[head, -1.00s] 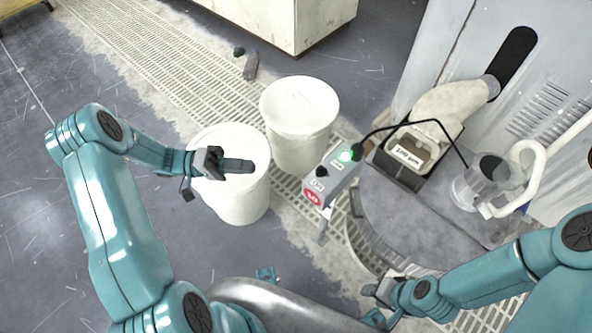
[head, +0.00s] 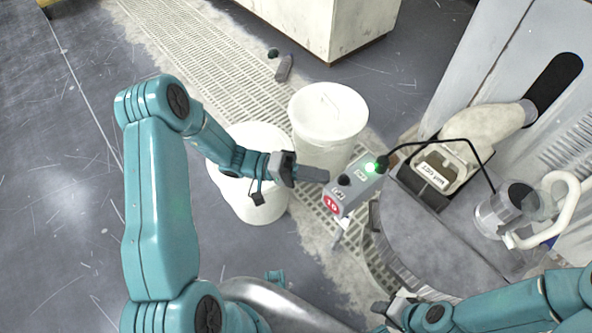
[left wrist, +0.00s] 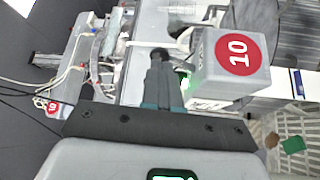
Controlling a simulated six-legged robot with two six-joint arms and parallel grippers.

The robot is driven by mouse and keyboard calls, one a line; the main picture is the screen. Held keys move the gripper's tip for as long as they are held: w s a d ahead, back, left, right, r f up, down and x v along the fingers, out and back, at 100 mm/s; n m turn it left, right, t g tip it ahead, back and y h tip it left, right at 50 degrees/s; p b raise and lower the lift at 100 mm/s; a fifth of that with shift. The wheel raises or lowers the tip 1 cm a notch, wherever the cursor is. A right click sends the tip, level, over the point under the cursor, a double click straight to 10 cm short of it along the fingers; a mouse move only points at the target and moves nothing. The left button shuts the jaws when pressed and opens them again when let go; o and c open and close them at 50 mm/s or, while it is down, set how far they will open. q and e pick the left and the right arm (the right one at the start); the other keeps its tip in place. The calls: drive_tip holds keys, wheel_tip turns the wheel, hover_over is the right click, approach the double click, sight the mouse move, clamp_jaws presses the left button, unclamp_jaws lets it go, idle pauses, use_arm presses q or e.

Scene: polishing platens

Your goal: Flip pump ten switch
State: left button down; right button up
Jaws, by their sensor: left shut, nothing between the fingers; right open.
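A grey switch box (head: 352,190) with a red round "10" label stands on a post beside the round machine. It has a black knob-like switch on its top face and a lit green light (head: 371,167) near a plugged black cable. My left gripper (head: 322,175) is shut and empty, its fingertips just left of the box, close to the black switch. In the left wrist view the fingers (left wrist: 160,62) point forward and the box (left wrist: 230,68) is right of them; whether they touch cannot be told. My right gripper (head: 385,309) is low at the machine's front edge, open.
A round grey platen (head: 425,245), a tray labelled "WAFER" or similar (head: 438,172), and a clear cylinder (head: 497,212) are to the right. A black cable arches over the tray.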

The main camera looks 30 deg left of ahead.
use_arm(q)
drive_tip(key=shift+x, duration=0.9)
drive_tip(key=shift+r, duration=0.1)
